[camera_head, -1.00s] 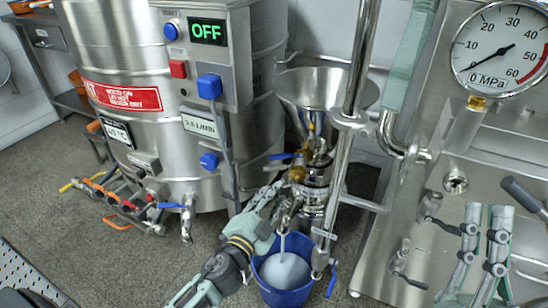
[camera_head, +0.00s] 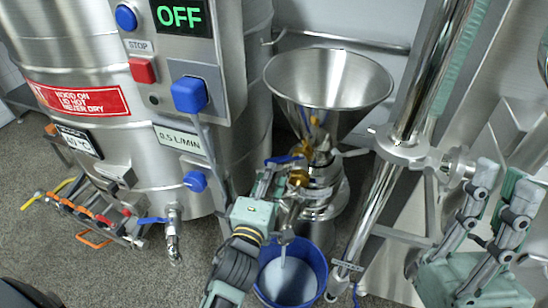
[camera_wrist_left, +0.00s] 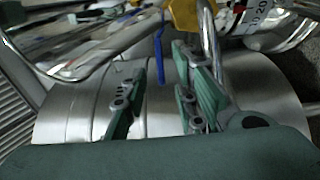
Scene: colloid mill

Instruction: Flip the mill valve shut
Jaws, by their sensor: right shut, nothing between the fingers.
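The colloid mill with its steel hopper (camera_head: 330,90) stands in the middle of the head view. Its outlet valve has a brass body (camera_head: 298,178) and a blue lever (camera_head: 283,159). A pale stream falls from the spout into a blue bucket (camera_head: 318,262) holding white liquid. My left gripper (camera_head: 280,188) is at the valve, just below the lever. In the left wrist view its fingers (camera_wrist_left: 160,95) are apart, with the blue lever (camera_wrist_left: 159,45) beyond the gap; contact cannot be told. My right gripper (camera_head: 505,180) is shut and empty at the right.
A large steel tank (camera_head: 60,40) with a control box reading OFF (camera_head: 180,17) stands at the left. Its small tap (camera_head: 173,235) has another blue lever. A slanted steel pipe (camera_head: 420,100) stands between the mill and my right gripper.

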